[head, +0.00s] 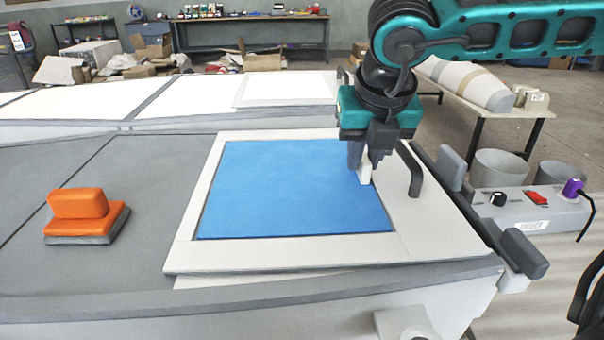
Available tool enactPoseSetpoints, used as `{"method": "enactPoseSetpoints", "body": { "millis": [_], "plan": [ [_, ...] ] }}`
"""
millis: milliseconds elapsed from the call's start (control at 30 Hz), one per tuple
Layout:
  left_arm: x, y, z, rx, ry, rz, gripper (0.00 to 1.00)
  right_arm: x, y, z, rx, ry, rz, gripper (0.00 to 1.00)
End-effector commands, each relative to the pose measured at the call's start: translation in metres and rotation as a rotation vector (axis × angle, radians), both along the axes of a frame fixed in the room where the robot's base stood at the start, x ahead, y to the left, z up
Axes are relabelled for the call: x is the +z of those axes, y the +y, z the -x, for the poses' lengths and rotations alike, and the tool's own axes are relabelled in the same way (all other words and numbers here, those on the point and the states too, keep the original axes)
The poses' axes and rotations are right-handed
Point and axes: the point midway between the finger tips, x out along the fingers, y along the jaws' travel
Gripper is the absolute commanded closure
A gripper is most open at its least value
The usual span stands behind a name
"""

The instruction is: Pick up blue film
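The blue film (285,190) lies flat as a large sheet inside a pale frame (190,218) on the grey work surface. My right gripper (366,168) comes down from the top right and points downward over the film's right edge, near its upper right corner. A small white piece shows at the fingertips; I cannot tell whether it is part of the gripper or something between the fingers. The gap between the fingers is unclear, and contact with the film cannot be made out. The fingers hide a little of the film's right edge. My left gripper is not in view.
An orange-handled block (85,215) sits to the left of the frame. A dark handle (412,170) stands at the frame's right side. A control box (530,208) with knobs and a purple plug is further right. White panels (215,95) lie behind.

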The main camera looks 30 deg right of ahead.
Motion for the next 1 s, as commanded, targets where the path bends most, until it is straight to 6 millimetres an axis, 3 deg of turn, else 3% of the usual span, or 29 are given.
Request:
{"method": "enactPoseSetpoints", "body": {
  "millis": [167, 667, 867, 1000],
  "plan": [
    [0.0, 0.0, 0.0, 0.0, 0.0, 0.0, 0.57, 0.0, 0.0, 0.0, 0.0, 0.0, 0.0, 0.99],
    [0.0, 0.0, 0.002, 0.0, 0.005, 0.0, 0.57, 0.007, 0.0, 0.0, -0.001, -0.002, 0.0, 1.0],
    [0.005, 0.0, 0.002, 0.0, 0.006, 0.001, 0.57, 0.034, 0.0, -0.001, -0.001, -0.006, 0.001, 1.0],
    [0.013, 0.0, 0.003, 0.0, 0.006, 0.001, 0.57, 0.071, 0.0, -0.001, -0.002, -0.008, 0.004, 1.0]
  ]
}}
